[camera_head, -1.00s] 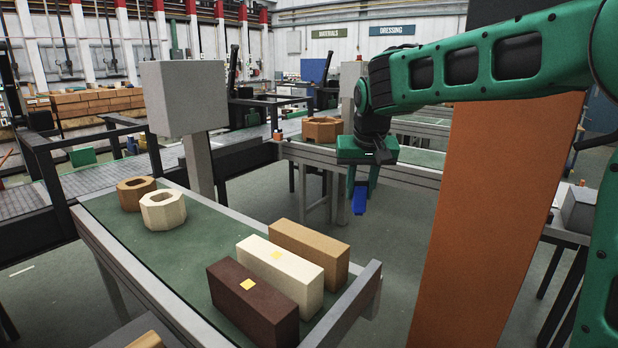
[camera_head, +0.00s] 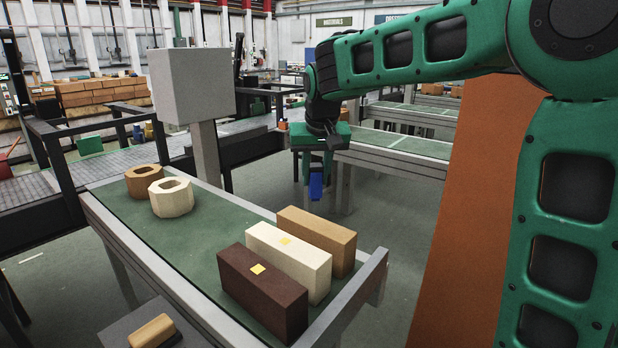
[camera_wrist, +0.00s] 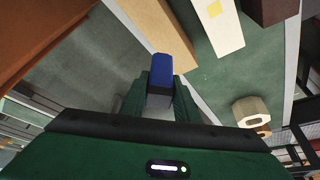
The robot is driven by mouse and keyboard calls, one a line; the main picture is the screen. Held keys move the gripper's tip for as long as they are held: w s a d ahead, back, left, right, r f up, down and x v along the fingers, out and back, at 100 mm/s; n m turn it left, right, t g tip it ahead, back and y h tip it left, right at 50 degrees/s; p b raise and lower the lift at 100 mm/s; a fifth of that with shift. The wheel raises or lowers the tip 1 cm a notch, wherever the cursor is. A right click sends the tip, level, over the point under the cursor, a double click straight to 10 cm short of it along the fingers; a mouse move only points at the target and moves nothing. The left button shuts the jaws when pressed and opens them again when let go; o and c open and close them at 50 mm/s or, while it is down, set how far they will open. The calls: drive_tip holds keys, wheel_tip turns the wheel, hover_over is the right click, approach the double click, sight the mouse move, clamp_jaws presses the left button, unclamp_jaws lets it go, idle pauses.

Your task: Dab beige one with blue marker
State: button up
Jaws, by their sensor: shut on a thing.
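My gripper (camera_head: 314,172) is shut on a blue marker (camera_head: 316,187) that points down, beyond the right side of the green-topped bench. In the wrist view the marker (camera_wrist: 162,70) sticks out between the fingers. Three long bricks stand side by side at the bench's near right end: dark brown (camera_head: 262,295), cream-beige (camera_head: 290,262) and tan (camera_head: 317,240). The dark brown and cream bricks each have a yellow patch on top; the tan top shows none. The wrist view shows the tan brick (camera_wrist: 158,28) closest to the marker, with a gap between them, and the cream brick (camera_wrist: 217,28) beyond.
The bench (camera_head: 190,260) has a raised end rail (camera_head: 350,298). A cream octagonal ring (camera_head: 171,199) and a brown one (camera_head: 143,180) stand at its far left. A grey box on a post (camera_head: 192,85) rises behind. The bench top between rings and bricks is clear.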

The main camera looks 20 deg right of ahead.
sight(315, 199)
drive_tip(key=shift+f, duration=0.15)
drive_tip(key=shift+f, duration=2.85)
drive_tip(key=shift+f, duration=0.5)
idle(0.4)
drive_tip(key=shift+r, duration=3.55)
